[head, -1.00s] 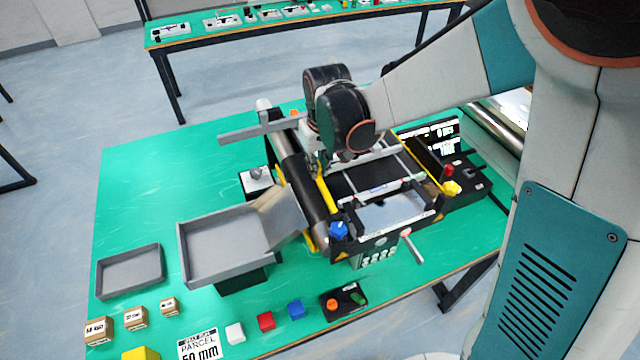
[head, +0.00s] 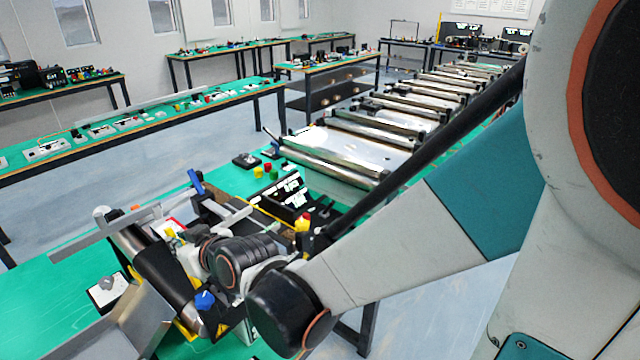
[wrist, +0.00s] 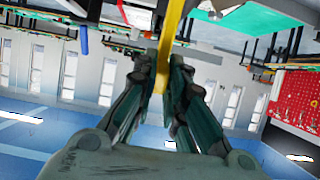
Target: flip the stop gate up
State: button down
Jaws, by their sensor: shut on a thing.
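In the wrist view a long yellow bar (wrist: 172,35) runs down between the fingers of my gripper (wrist: 162,70). The fingers are shut on it near their tips. The bar looks like part of the stop gate, but I cannot tell for certain. In the head view the mini conveyor with its dark belt (head: 165,275) is at the lower left. My wrist and arm links cover much of its right part. My fingers and the held bar cannot be made out clearly there.
A grey bar (head: 85,240) crosses above the conveyor's left end. A blue knob (head: 204,300) is close to my wrist. A yellow-and-red button (head: 302,224) and wide rollers (head: 330,160) lie behind. Green table (head: 30,310) is clear at left.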

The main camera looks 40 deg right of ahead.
jog(key=shift+s+d+f+t+y+b, duration=0.1)
jog(key=shift+s+d+t+y+b, duration=0.1)
jog(key=shift+s+t+b, duration=0.65)
jog(key=shift+s+d+f+t+y+b, duration=0.1)
jog(key=shift+s+d+t+y+b, duration=0.1)
jog(key=shift+s+t+b, duration=0.6)
jog(key=shift+s, duration=0.15)
jog(key=c, duration=1.6)
grip_release()
jog(key=shift+c, duration=0.2)
jog(key=shift+s+d+r, duration=0.1)
jog(key=v, duration=1.1)
jog(key=shift+s, duration=0.2)
jog(key=shift+d+r, duration=0.1)
jog(key=shift+d, duration=0.05)
